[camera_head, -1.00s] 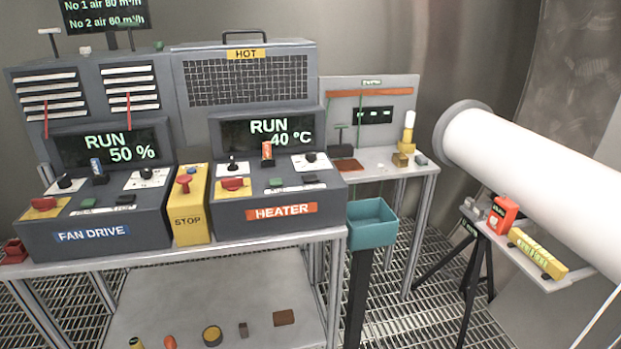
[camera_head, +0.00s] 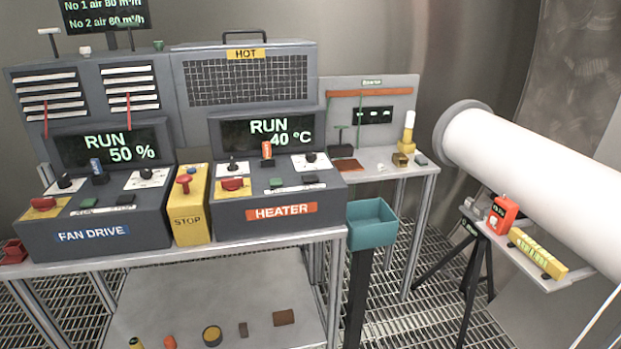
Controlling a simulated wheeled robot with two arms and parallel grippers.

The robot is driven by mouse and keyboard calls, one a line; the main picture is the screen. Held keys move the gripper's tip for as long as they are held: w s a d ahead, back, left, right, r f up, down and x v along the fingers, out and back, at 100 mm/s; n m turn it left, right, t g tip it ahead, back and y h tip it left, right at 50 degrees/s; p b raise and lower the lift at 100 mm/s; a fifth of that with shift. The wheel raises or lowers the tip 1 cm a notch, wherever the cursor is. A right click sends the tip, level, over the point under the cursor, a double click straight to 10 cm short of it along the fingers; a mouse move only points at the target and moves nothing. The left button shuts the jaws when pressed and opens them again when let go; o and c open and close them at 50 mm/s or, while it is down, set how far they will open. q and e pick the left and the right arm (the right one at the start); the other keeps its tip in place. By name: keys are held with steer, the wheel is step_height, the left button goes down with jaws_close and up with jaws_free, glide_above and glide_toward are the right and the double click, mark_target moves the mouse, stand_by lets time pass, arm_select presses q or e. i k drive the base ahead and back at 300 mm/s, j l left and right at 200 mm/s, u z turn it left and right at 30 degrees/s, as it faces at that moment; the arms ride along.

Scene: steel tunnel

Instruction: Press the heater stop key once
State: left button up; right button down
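The heater unit (camera_head: 230,220) stands on the bench, right of the yellow STOP box, with an orange HEATER label (camera_head: 281,211). Its screen (camera_head: 268,131) reads RUN 40 °C. On its sloped panel are a green key (camera_head: 277,183) and, to the right of it, a dark key (camera_head: 309,179). The lettering by these keys is too small to read. A red knob (camera_head: 232,184) on a yellow plate sits at the panel's left. Neither of my grippers shows in the head view.
The fan drive unit (camera_head: 110,218) stands at the left, its screen reading RUN 50 %. The yellow STOP box (camera_head: 188,225) with a red button stands between the units. A teal bin (camera_head: 370,235) stands right of the bench. A white pipe (camera_head: 530,180) runs along the right.

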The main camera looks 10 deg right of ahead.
mark_target(309, 179)
steer(key=i+j+z, duration=0.15)
steer(key=i+j, duration=0.15)
steer(key=i+j+z, duration=0.35)
steer(key=i+j, duration=0.15)
steer(key=j, duration=0.2)
steer(key=i+j+z, duration=0.15)
steer(key=j, duration=0.25)
